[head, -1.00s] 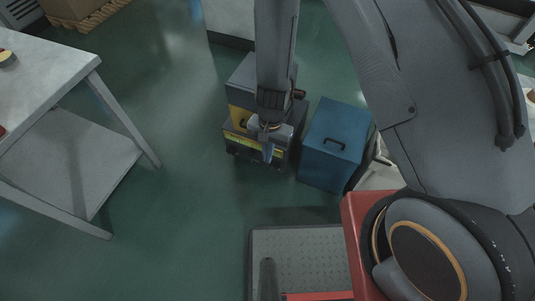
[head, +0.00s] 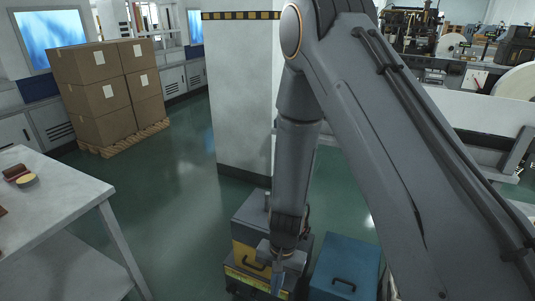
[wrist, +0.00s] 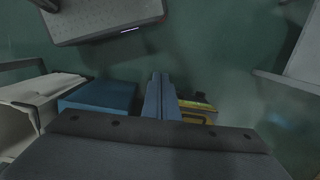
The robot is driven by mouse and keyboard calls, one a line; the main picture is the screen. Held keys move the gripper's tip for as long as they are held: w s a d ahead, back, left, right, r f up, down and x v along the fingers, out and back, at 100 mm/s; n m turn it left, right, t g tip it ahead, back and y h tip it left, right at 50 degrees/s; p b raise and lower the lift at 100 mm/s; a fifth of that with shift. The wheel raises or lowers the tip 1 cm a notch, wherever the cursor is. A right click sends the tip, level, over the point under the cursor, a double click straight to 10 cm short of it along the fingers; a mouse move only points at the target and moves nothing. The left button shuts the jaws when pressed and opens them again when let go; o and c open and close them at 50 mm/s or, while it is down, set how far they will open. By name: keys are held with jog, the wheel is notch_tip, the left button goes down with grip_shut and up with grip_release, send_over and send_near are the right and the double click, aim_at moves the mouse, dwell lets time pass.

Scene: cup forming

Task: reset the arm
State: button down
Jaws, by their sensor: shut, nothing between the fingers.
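My arm reaches up and then hangs down in the middle of the head view. My gripper (head: 278,283) is at its lower end, in front of a yellow and grey toolbox (head: 245,258). In the wrist view my gripper (wrist: 161,82) shows as two blue-grey fingers pressed together with nothing between them. The yellow toolbox (wrist: 197,114) shows partly behind the fingers there. I cannot tell whether the gripper touches it.
A blue box (head: 345,268) stands right of the toolbox. A white table (head: 60,200) with small items is at the left. Stacked cartons (head: 108,90) on a pallet and a white pillar (head: 240,100) stand behind. Green floor (head: 175,205) between them is clear.

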jog(key=d+r+n, duration=0.1)
jog(key=d+r, duration=0.3)
jog(key=r, duration=0.4)
jog(key=d+r+n, duration=0.1)
jog(key=d+r, duration=0.2)
jog(key=r, duration=0.5)
jog(key=s+d+r+n+t+h, duration=0.1)
jog(key=s+d+r+n, duration=0.1)
jog(key=s+d+r, duration=0.5)
notch_tip(320, 180, up, 4)
jog(key=d, duration=0.2)
jog(key=shift+s+d+r+p, duration=0.15)
jog(key=shift+s+d+p, duration=0.2)
jog(key=shift+s+p, duration=0.05)
jog(key=c, duration=2.5)
grip_release()
